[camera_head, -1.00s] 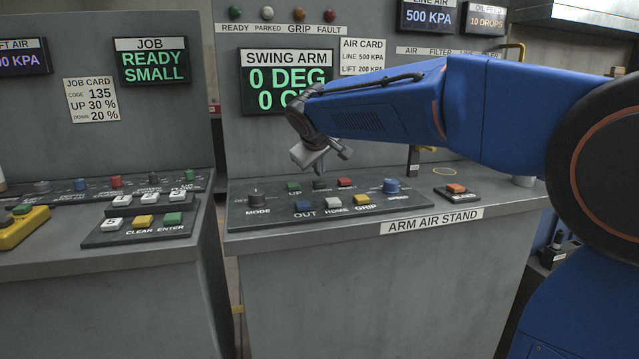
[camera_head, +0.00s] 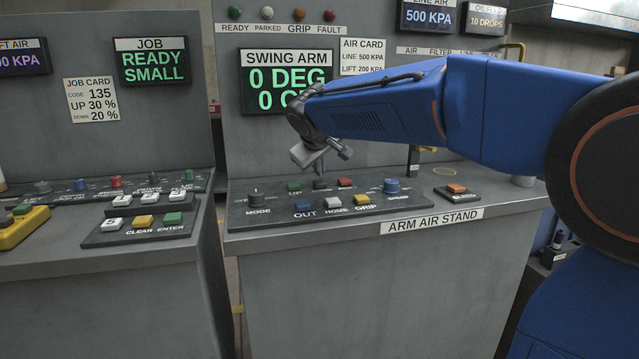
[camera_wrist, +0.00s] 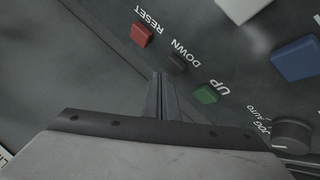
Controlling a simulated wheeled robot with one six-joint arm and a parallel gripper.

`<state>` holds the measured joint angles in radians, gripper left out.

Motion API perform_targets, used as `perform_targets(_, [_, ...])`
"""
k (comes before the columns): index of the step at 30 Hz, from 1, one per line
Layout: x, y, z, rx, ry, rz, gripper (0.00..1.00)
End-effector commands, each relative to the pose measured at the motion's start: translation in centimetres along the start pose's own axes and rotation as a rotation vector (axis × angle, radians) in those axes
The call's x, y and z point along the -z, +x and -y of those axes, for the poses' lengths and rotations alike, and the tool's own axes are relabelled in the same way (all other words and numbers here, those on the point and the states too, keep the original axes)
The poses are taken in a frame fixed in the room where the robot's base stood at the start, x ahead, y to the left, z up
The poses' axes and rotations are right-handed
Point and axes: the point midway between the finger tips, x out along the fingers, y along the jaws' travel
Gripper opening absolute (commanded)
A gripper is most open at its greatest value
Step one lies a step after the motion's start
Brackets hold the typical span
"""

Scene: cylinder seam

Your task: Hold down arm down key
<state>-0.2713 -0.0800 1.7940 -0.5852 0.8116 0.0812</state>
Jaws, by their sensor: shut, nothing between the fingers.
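The dark DOWN key (camera_wrist: 176,64) lies between the red RESET key (camera_wrist: 141,34) and the green UP key (camera_wrist: 206,95) in the wrist view. In the head view the DOWN key (camera_head: 319,184) is in the back row of the arm panel. My gripper (camera_wrist: 160,84) is shut and empty, its fingertips close beside the DOWN key in the wrist view. In the head view my gripper (camera_head: 318,172) points down just over that key. I cannot tell whether the tips touch it. The SWING ARM display (camera_head: 286,80) reads 0 DEG; its lower line is partly hidden by my arm.
The front row has the blue OUT key (camera_head: 303,205), white HOME key (camera_head: 334,202) and yellow GRIP key (camera_head: 362,200). A separate orange button (camera_head: 456,188) stands further right.

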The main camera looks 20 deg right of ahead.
Motion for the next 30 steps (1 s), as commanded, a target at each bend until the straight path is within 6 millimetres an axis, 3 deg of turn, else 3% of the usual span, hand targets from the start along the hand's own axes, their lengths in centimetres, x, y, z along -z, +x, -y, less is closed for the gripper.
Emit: perform_targets(30, [-0.44,0.58,0.43,0.000,0.000,0.000,0.00])
